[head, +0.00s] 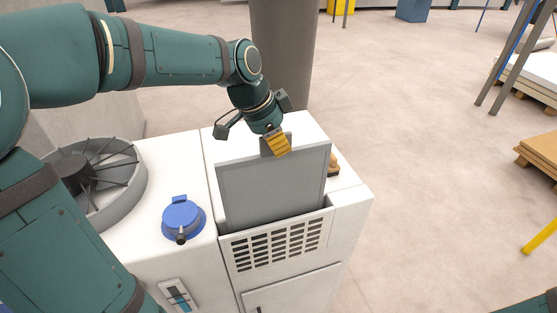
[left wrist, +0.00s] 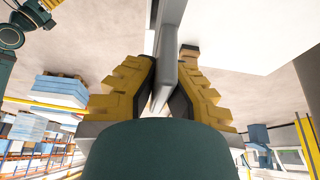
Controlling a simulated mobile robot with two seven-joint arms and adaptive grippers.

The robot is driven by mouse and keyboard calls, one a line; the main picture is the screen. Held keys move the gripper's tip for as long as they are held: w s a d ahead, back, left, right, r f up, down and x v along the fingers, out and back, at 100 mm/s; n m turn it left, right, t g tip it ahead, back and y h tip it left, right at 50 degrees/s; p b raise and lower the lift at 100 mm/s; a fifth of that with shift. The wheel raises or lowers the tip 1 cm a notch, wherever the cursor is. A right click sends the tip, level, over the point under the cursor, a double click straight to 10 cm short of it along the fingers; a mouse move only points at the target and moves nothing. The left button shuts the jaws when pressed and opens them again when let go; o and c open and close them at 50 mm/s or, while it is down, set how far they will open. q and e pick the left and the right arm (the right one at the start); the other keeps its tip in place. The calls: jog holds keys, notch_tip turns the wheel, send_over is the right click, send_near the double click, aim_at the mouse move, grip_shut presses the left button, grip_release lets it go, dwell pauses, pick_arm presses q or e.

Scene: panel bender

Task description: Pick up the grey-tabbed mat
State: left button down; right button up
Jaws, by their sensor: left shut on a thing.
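The grey-tabbed mat (head: 270,187) is a flat grey panel with a paler rim, standing nearly upright over the front of a white cabinet. Its tab is at the middle of its top edge, mostly covered by my gripper. My left gripper (head: 277,143) comes down from above and its yellow fingers are shut on the tab. In the left wrist view the yellow fingers press from both sides on the thin grey mat (left wrist: 165,50), seen edge-on. I cannot tell whether the mat's lower edge is still inside the cabinet. My right gripper is out of view.
The white cabinet (head: 345,215) has a slotted grille (head: 278,245) just below the mat. A blue cap (head: 183,217) and a grey fan ring (head: 130,190) lie to the left. A brown object (head: 333,165) sits right of the mat.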

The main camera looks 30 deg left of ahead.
pick_arm(q)
notch_tip(320, 180, up, 12)
jog(key=shift+f+p, duration=0.15)
jog(key=shift+p, duration=0.2)
jog(key=shift+f, duration=0.1)
